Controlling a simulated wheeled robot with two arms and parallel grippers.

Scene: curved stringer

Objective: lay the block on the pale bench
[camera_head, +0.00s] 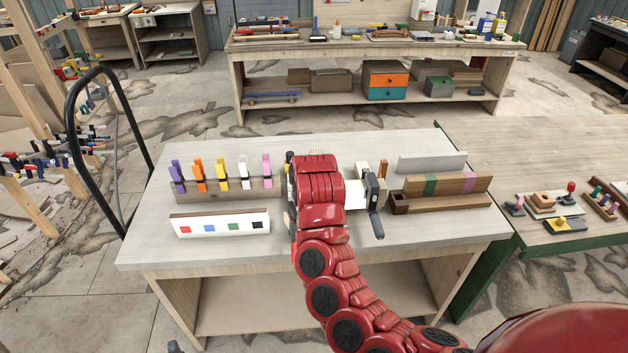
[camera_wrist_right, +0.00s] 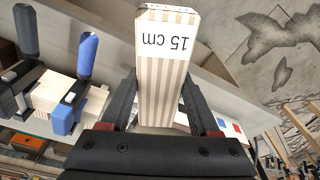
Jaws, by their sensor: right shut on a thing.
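In the wrist view a striped pale block (camera_wrist_right: 162,75) with a "15 cm" label sits between the fingers of my right gripper (camera_wrist_right: 162,95), which is shut on it. In the head view my red right arm hides most of that gripper, and only a small pale tip of the block (camera_head: 316,152) shows beyond it. The arm reaches over the middle of the pale bench (camera_head: 310,245). I cannot tell whether the block touches the bench top. My left gripper is not in view.
Coloured clamps (camera_head: 222,170) stand on a wooden strip at the bench's left. A white card with coloured squares (camera_head: 222,225) stands before them. A dark-handled clamp (camera_head: 376,208) is right of my arm. Wooden pieces (camera_head: 440,190) occupy the right. The front strip is clear.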

